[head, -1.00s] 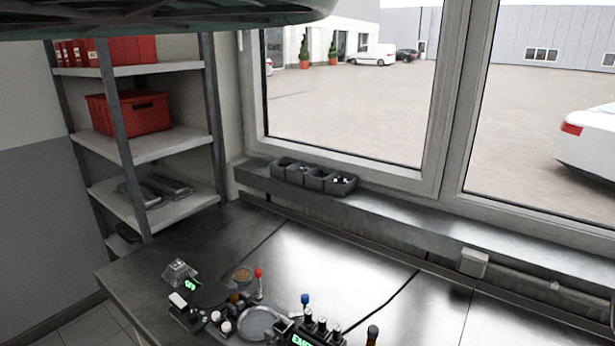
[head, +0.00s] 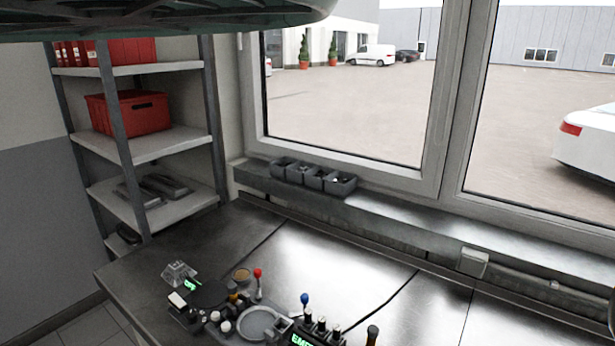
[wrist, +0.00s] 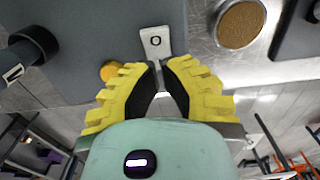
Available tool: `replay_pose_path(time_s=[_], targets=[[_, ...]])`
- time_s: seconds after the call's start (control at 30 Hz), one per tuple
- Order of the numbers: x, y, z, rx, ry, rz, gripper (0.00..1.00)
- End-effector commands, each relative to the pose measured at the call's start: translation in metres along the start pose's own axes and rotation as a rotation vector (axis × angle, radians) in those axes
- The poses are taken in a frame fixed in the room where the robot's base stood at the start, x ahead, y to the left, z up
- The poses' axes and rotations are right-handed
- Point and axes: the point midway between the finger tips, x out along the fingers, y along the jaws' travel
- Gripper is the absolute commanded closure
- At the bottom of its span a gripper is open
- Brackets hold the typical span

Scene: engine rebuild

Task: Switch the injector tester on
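In the wrist view, my gripper (wrist: 160,66) has yellow ribbed fingers with black pads. The fingertips come together with only a narrow gap, and I see nothing clearly held between them. Just beyond the tips is a pale metal switch plate (wrist: 155,41) marked "O", on the edge of a dark grey panel (wrist: 110,30). An orange round button (wrist: 109,71) sits left of the tips. Whether the tips touch the plate is unclear. In the head view, bench devices with a small green display (head: 190,285) and a larger one (head: 302,340) stand at the front; which is the injector tester is unclear.
A round brown-filled dish (wrist: 240,23) lies right of the fingertips. In the head view, red-knobbed (head: 258,272) and blue-knobbed (head: 305,298) levers rise from the bench. Grey bins (head: 315,177) line the sill. The bench's right side (head: 430,310) is mostly clear.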

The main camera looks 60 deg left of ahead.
Motion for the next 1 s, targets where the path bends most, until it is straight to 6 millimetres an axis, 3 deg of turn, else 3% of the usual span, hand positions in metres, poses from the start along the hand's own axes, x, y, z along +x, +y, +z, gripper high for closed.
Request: replay_pose_path(time_s=[0.63,1.0], targets=[[-0.051,0.000,0.001,-0.004,0.000,-0.002,1.00],[-0.054,0.000,0.001,-0.008,-0.002,-0.004,1.00]])
